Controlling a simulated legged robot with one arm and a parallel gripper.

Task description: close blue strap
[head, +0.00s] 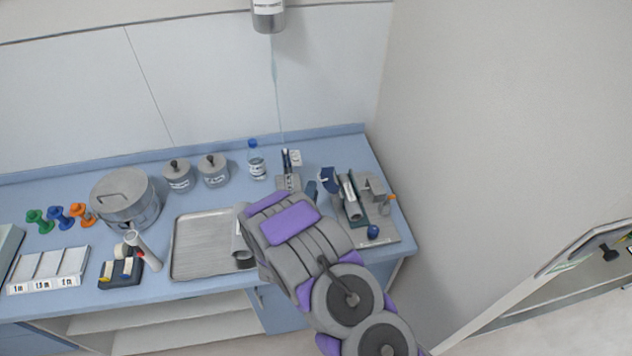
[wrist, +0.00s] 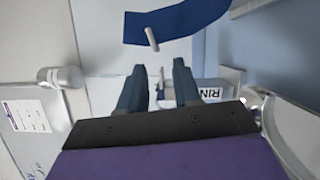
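The blue strap (wrist: 182,22) shows at the top of the wrist view as a curved dark-blue band with a flat free end at its left. A small pale pin (wrist: 152,39) stands at its lower edge. In the head view the strap (head: 329,179) rises above a grey device at the right end of the counter. My gripper (wrist: 159,66) has two blue fingers set apart, with nothing seen held between them. In the wrist picture the fingertips lie just below the strap, apart from it. In the head view my arm hides much of the gripper.
The blue counter (head: 70,173) holds a metal tray (head: 205,245), a lidded pot (head: 125,197), two small jars, a bottle (head: 256,160) and coloured spools at left. A blue ball (head: 373,231) sits near the right front edge. A wall stands close at right.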

